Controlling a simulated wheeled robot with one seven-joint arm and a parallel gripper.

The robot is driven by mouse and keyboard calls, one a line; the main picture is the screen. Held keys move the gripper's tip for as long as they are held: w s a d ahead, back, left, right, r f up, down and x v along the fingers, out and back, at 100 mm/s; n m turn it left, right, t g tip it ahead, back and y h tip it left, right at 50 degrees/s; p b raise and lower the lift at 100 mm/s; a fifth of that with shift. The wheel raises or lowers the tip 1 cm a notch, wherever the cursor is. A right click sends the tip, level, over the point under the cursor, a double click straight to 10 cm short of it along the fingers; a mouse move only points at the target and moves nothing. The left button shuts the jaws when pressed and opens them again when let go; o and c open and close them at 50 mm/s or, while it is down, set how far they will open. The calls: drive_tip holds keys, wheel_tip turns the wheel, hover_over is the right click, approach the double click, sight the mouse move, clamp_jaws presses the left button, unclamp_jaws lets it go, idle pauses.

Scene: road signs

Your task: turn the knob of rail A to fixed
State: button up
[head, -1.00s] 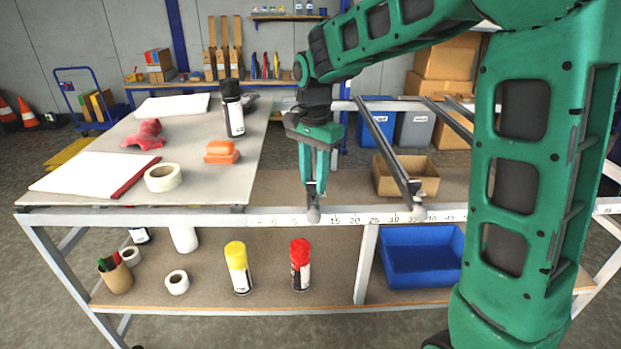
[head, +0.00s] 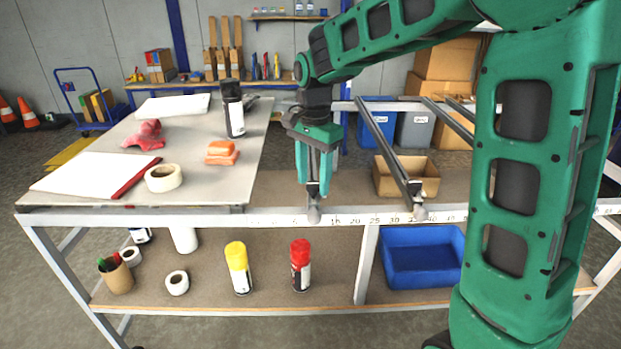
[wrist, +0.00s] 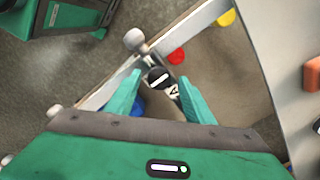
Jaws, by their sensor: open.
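Rail A (wrist: 173,90) shows in the wrist view with a white letter A on its dark top. Its round black knob (wrist: 158,77) bears a white line slanting up to the right. My gripper (wrist: 160,78) is open, with one green finger on each side of the knob; contact cannot be told. In the head view my gripper (head: 314,188) points down over the near end of the rail, whose rounded grey tip (head: 314,214) shows below the fingers. The knob is hidden there behind the fingers. The marks for the knob's positions cannot be read.
A second sloping rail (head: 388,150) stands to the right, beside a cardboard box (head: 405,178). A numbered scale (head: 350,219) runs along the table's front edge. A board to the left holds a tape roll (head: 163,178) and a black spray can (head: 233,108).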

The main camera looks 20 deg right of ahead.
sight(313, 183)
wheel_tip(313, 183, up, 11)
drive_tip(key=shift+f, duration=0.15)
idle(0.4)
drive_tip(key=s+d+f+n, duration=0.2)
drive_tip(key=s+d+f, duration=0.1)
drive_tip(key=s+d, duration=0.45)
drive_tip(key=s+d+f+n, duration=0.1)
drive_tip(key=s+d+f, duration=0.1)
drive_tip(key=s+d, duration=0.5)
drive_tip(key=s+d+f+n, duration=0.1)
drive_tip(key=s+f, duration=0.3)
drive_tip(key=s, duration=0.4)
drive_tip(key=s+d+f+n, duration=0.2)
drive_tip(key=s+f, duration=0.2)
drive_tip(key=s, duration=0.5)
drive_tip(key=shift+f, duration=0.2)
drive_tip(key=c, duration=0.4)
